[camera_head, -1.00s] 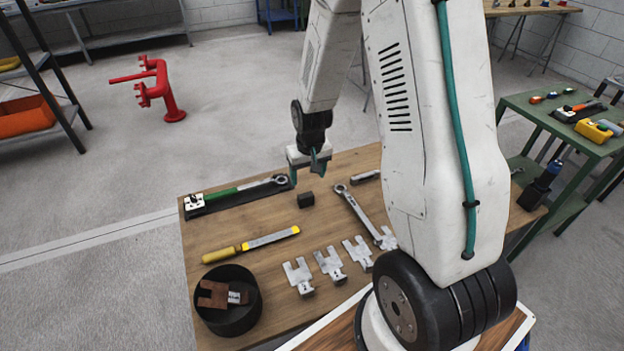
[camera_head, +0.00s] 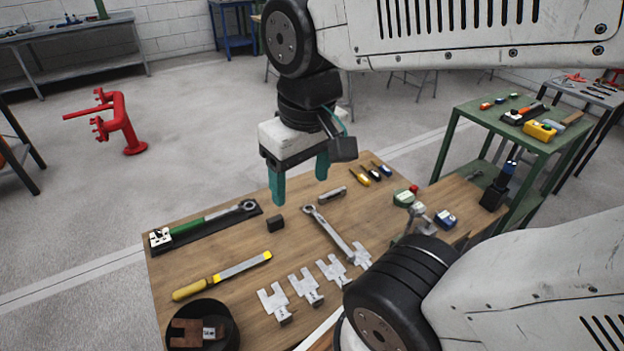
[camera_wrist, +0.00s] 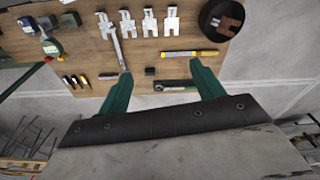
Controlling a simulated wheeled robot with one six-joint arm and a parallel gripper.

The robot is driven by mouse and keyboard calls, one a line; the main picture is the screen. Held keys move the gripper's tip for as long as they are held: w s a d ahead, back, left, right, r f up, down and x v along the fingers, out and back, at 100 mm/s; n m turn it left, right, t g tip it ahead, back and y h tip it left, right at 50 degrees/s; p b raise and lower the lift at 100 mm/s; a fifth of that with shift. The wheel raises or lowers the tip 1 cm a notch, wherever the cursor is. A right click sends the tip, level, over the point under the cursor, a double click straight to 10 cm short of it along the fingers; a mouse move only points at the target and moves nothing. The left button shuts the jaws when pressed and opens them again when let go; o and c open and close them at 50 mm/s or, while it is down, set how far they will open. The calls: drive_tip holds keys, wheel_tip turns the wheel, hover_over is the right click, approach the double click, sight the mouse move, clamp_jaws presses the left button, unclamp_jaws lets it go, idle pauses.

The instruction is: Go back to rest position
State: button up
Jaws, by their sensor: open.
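My gripper (camera_head: 299,186) hangs above the wooden table (camera_head: 230,240), with its two green fingers spread apart and nothing between them. The fingers (camera_wrist: 161,84) also show apart and empty in the wrist view, with the table and its tools beyond them. My white arm is folded across the upper right of the head view and hides part of the room.
The table holds a ratchet wrench (camera_head: 205,227), a file (camera_head: 222,276), a small black block (camera_head: 276,223), a spanner (camera_head: 328,232), several metal plates (camera_head: 305,287) and a round black bowl (camera_head: 230,335). A red pipe fitting (camera_head: 122,125) stands on the floor. A green cart (camera_head: 520,142) is at right.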

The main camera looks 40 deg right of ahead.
drive_tip(key=shift+s+r, duration=0.15)
drive_tip(key=shift+s, duration=0.5)
drive_tip(key=shift+s+r, duration=0.15)
drive_tip(key=shift+s, duration=0.45)
drive_tip(key=shift+o, duration=0.4)
